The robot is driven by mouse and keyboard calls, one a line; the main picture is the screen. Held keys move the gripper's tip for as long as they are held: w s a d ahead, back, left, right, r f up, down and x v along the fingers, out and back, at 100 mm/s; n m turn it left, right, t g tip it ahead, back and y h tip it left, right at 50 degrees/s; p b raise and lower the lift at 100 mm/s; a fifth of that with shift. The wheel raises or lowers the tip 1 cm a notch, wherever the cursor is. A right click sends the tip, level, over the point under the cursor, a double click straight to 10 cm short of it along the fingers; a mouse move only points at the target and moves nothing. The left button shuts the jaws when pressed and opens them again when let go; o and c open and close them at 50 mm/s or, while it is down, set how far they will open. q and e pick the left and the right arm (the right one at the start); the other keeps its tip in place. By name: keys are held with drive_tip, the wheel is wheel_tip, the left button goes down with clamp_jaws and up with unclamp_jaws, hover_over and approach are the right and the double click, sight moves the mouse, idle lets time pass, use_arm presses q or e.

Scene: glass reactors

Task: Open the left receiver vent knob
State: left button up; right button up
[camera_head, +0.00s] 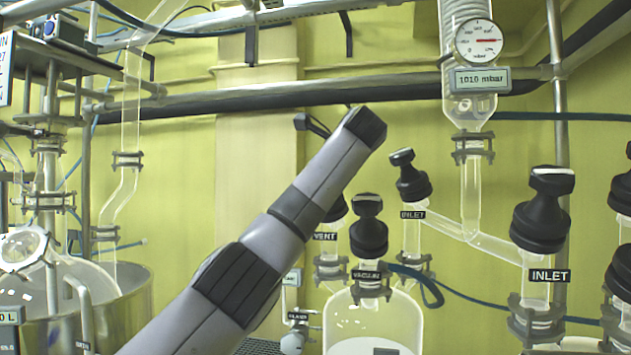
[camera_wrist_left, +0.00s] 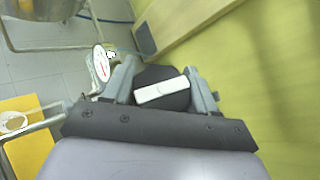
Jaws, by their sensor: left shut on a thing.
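The black vent knob (camera_head: 338,209) stands above a "VENT" label on the left neck of the glass receiver (camera_head: 400,318). My left arm hides much of it in the head view. In the left wrist view a black knob (camera_wrist_left: 152,76) with a white bar across its top sits between the two grey fingers of my left gripper (camera_wrist_left: 164,82), which is shut on it. In the head view the fingers are hidden behind my arm. My right gripper is in neither view.
A black vacuum knob (camera_head: 368,232) stands close right of the vent knob, and a smaller inlet knob (camera_head: 410,178) farther right. A large inlet knob (camera_head: 541,210) is at the right. A pressure gauge (camera_head: 478,42) hangs above. A steel vessel (camera_head: 125,310) is at the left.

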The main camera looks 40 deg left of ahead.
use_arm(q)
drive_tip(key=shift+s+f+n+g, duration=0.1)
drive_tip(key=shift+f+n+g, duration=0.05)
drive_tip(key=shift+n+g, duration=0.75)
idle(0.4)
drive_tip(key=o, duration=1)
drive_tip(key=shift+c, duration=0.2)
drive_tip(key=v, duration=0.7)
drive_tip(key=shift+r, duration=0.2)
